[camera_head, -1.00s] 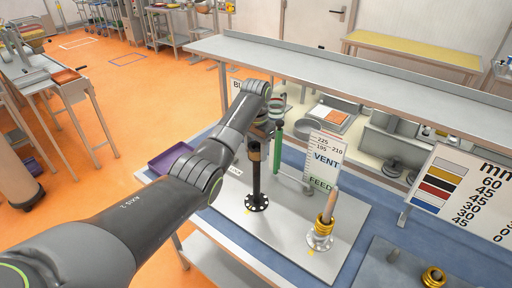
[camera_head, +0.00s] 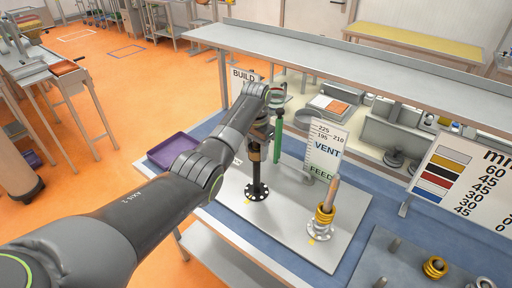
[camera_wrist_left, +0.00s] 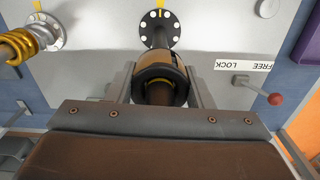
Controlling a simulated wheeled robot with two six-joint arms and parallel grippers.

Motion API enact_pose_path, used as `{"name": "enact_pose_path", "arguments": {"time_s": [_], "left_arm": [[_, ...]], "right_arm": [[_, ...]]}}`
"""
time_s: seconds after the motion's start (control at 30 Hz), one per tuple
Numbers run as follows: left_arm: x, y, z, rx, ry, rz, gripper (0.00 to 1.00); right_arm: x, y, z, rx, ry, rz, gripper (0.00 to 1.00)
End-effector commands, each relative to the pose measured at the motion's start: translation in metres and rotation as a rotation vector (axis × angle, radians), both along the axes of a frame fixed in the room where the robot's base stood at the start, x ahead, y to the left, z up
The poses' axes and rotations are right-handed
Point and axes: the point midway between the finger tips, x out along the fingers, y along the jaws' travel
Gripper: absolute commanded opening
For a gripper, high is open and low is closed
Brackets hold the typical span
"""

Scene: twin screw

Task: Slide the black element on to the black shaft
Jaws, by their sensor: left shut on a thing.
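The black shaft (camera_head: 257,178) stands upright on a round black flange with pale bolt dots, which also shows in the left wrist view (camera_wrist_left: 158,28). My left gripper (camera_head: 257,140) is over the shaft, shut on the black element (camera_wrist_left: 160,72). The element is a short dark ring-like piece between the two fingers, with a brownish band. A brown round core shows in its opening. The element is in line with the shaft, but I cannot tell how far it sits around it. My right gripper is not in view.
A second shaft with gold rings (camera_head: 325,213) stands to the right on the grey plate (camera_head: 292,222). A green upright piece (camera_head: 279,140) is close behind the gripper. A VENT/FEED sign (camera_head: 325,152) and a purple tray (camera_head: 172,153) flank it. A red-knobbed lever (camera_wrist_left: 274,98) is beside the shaft.

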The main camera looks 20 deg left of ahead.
Motion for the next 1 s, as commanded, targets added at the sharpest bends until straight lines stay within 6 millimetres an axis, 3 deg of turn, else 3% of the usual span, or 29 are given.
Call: {"name": "enact_pose_path", "arguments": {"time_s": [0.1,0.13,0.3,0.67,0.93,1.0], "left_arm": [[0.000,0.000,-0.007,0.001,-0.001,0.000,0.10],[0.000,0.000,-0.007,0.000,-0.002,0.000,0.48],[0.000,0.000,-0.006,0.001,-0.001,0.000,0.70],[0.000,0.000,-0.003,0.000,0.001,0.000,0.72],[0.002,0.001,0.031,0.000,0.000,0.002,0.72],[0.007,0.000,0.044,0.001,-0.005,0.002,0.72]], "right_arm": [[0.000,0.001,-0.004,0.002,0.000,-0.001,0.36],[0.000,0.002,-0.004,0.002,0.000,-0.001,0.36],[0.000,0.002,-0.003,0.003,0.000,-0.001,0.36],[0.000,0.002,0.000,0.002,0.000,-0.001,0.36],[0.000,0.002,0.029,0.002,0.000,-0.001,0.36],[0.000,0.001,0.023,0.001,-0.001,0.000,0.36]]}}
